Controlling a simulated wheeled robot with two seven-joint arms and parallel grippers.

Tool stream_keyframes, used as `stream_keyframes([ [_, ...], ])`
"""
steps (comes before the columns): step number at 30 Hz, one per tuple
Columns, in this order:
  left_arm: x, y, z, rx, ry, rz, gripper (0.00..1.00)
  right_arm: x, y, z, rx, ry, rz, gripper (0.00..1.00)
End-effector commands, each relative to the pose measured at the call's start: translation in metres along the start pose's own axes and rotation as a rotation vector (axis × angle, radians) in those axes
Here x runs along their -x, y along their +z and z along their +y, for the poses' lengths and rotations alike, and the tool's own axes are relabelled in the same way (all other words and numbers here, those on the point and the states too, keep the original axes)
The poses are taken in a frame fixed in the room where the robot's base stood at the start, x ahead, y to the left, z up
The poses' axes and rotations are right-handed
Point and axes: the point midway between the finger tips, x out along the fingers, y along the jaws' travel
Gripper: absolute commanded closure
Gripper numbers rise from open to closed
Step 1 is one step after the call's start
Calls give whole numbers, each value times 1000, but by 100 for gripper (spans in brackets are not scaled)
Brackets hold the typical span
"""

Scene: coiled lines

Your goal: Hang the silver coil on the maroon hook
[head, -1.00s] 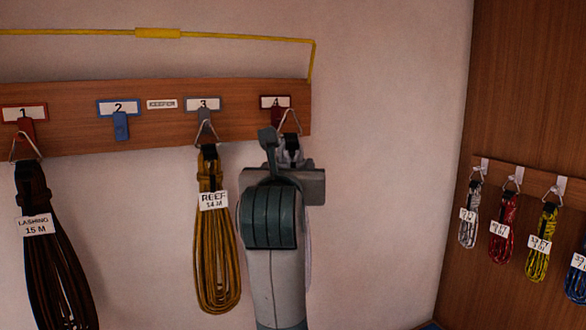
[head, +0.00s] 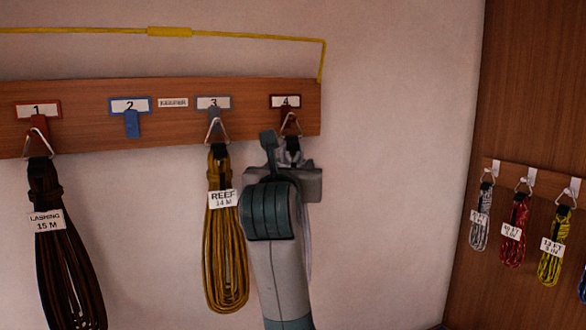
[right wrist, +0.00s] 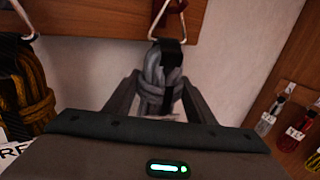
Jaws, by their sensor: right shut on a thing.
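The maroon hook (head: 287,117) is under the number 4 plate at the right end of the wooden board. My right gripper (head: 291,165) is below it, shut on the silver coil (right wrist: 160,78), which hangs upright between its fingers in the right wrist view. In the head view my gripper hides most of the coil; its dark strap and triangular metal ring show above. The ring (head: 291,124) overlaps the maroon hook. I cannot tell whether it is seated on the hook or just in front of it. My left gripper is out of view.
The gold REEF coil (head: 227,250) hangs on grey hook 3, close left of my right gripper. Blue hook 2 (head: 132,124) is empty. A dark LASHING coil (head: 66,260) hangs on hook 1. Small coils hang on the right wall rack (head: 540,182). The wall right of the board is clear.

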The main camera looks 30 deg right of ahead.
Motion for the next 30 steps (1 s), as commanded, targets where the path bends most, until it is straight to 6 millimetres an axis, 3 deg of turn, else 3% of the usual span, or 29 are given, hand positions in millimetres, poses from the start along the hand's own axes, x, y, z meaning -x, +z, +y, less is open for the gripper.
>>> stream_keyframes([
  [24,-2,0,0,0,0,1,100,-1,-2,1,-1,0,-3,100],
  [25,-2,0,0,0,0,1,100,-1,-2,1,-1,0,-3,43],
  [27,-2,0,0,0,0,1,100,-1,-2,1,-1,0,-3,29],
  [30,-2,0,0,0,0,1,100,-1,-2,1,-1,0,-2,29],
])
